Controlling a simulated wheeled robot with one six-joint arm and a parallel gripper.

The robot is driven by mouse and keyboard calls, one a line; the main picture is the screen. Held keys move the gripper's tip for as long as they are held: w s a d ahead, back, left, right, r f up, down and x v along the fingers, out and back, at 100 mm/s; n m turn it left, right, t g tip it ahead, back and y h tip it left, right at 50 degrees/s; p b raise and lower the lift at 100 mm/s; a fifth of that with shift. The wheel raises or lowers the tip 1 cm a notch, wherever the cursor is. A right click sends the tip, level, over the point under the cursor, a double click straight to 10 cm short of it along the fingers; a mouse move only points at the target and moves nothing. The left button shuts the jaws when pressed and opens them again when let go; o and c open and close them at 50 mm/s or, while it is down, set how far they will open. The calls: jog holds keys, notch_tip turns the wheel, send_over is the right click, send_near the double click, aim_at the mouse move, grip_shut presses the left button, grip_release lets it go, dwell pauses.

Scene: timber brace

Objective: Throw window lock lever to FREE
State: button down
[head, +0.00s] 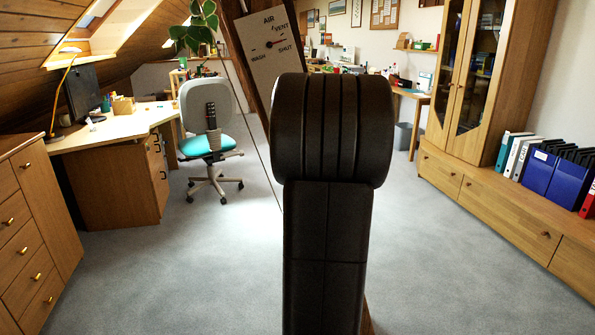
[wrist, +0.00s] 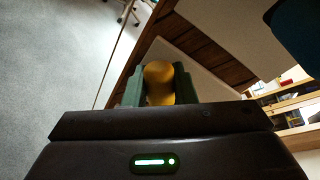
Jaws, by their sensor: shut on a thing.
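In the wrist view, my gripper (wrist: 159,88) has its two green fingers on either side of a rounded yellow-orange knob (wrist: 159,75) and is shut on it. The knob stands in front of a pale plate on a dark timber; what it is fixed to is hidden by my gripper. No FREE marking can be read in either view. In the head view, my dark arm hides the gripper, the knob and much of the timber brace (head: 244,72).
A hanging plant (head: 196,32) is close by on the left. A desk (head: 110,126), an office chair (head: 208,130) and cabinets stand around open grey carpet (head: 170,260).

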jog(key=c, duration=1.5)
grip_release()
jog(key=v, duration=1.3)
jog(key=shift+s+d+p, duration=0.15)
jog(key=shift+s+p, duration=0.2)
jog(key=shift+w, duration=0.1)
jog(key=x, duration=1.3)
jog(key=shift+w+a+b, duration=0.2)
jog(key=shift+w+b, duration=0.05)
jog(key=shift+b, duration=0.05)
jog(key=shift+s+f, duration=0.1)
